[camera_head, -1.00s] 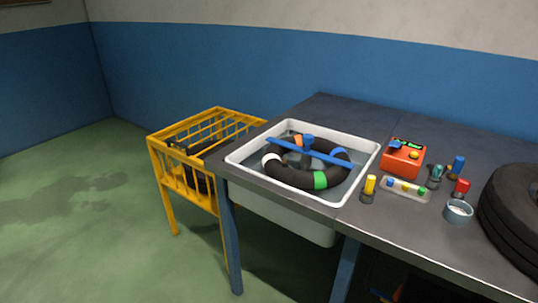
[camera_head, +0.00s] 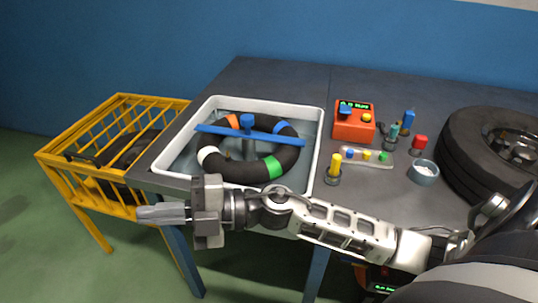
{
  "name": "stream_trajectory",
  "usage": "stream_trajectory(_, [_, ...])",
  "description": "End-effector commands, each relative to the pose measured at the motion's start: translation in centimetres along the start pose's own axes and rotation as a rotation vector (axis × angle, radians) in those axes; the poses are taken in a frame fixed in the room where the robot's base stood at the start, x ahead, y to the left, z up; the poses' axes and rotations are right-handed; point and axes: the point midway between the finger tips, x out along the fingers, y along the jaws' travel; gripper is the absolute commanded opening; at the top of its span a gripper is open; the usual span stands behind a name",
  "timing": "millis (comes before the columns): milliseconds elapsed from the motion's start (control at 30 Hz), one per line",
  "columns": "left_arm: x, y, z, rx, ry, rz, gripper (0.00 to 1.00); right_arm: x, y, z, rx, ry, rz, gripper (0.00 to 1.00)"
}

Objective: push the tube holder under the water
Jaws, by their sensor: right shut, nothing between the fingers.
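The tube holder, a blue bar with an upright post (camera_head: 280,137), lies across the black inner tube (camera_head: 235,171) in the white basin (camera_head: 312,165). The tube has orange, blue, white and green bands. Its upper side shows above the water (camera_head: 214,177). My right gripper (camera_head: 150,214) is shut and empty. It points left in front of the basin's near left corner, apart from the tube holder. My right arm hides part of the basin's front and the table's front edge. My left gripper is out of view.
A yellow cage (camera_head: 70,157) holding dark tires stands left of the table (camera_head: 275,74). Right of the basin are an orange device (camera_head: 353,122), a yellow-topped tool (camera_head: 334,168), a small tray, a grey cup (camera_head: 423,172) and a large tire (camera_head: 490,155).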

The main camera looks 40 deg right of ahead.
Motion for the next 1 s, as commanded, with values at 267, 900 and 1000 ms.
stream_trajectory(267, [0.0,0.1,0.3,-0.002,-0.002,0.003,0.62,-11.0,0.7,9.5,-0.685,0.036,-1.093,0.0])
stream_trajectory(900, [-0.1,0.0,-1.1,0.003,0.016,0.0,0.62,-23.3,6.7,19.2,-0.762,-0.411,-1.614,0.0])
stream_trajectory(1000, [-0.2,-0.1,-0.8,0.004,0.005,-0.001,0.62,-23.3,5.0,20.7,-0.762,-0.41,-1.613,0.0])
